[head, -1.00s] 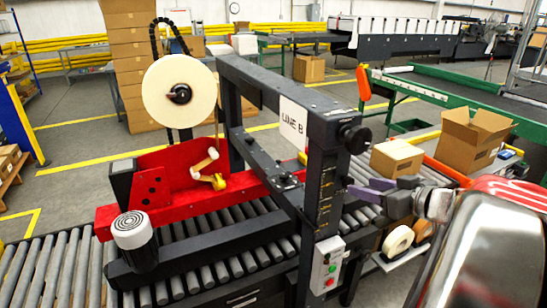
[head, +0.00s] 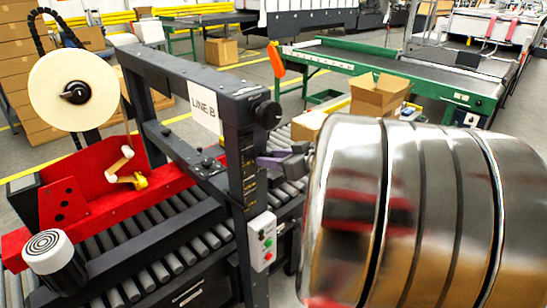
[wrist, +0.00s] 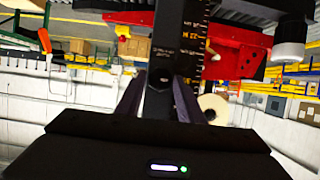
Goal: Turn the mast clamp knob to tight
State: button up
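The dark mast (head: 243,165) with a yellow scale stands at the machine's near right corner. My gripper (head: 264,160), with purple-grey fingers, points left at the mast's right side, close to it. In the wrist view the two fingers of my gripper (wrist: 160,82) stand apart on either side of a dark part in front of the mast (wrist: 178,30). The clamp knob seems to be this dark part, but it blends with the mast, so its setting and any finger contact cannot be told. A separate round black knob (head: 267,114) sits on the mast's top end.
A control box (head: 263,241) with coloured buttons hangs low on the mast. A red taping unit (head: 90,196) and rollers lie left. My shiny arm hides much of the right side. An open carton (head: 378,95) and a green conveyor (head: 420,75) stand behind.

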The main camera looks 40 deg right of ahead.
jog(key=c, duration=0.6)
jog(key=shift+d, duration=0.25)
jog(key=shift+c, duration=0.3)
jog(key=shift+a, duration=0.15)
jog(key=shift+m, duration=0.4)
jog(key=shift+d+f+m+t+y, duration=0.2)
jog(key=shift+m+t+y, duration=0.25)
jog(key=shift+m+y, duration=1.2)
jog(key=shift+d+f+m+t+y, duration=0.2)
jog(key=shift+m+t+y, duration=0.4)
jog(key=shift+m, duration=2.1)
jog(key=shift+d+f+m+t+y, duration=0.15)
jog(key=shift+f+m+t+y, duration=0.15)
jog(key=shift+m+y, duration=1.4)
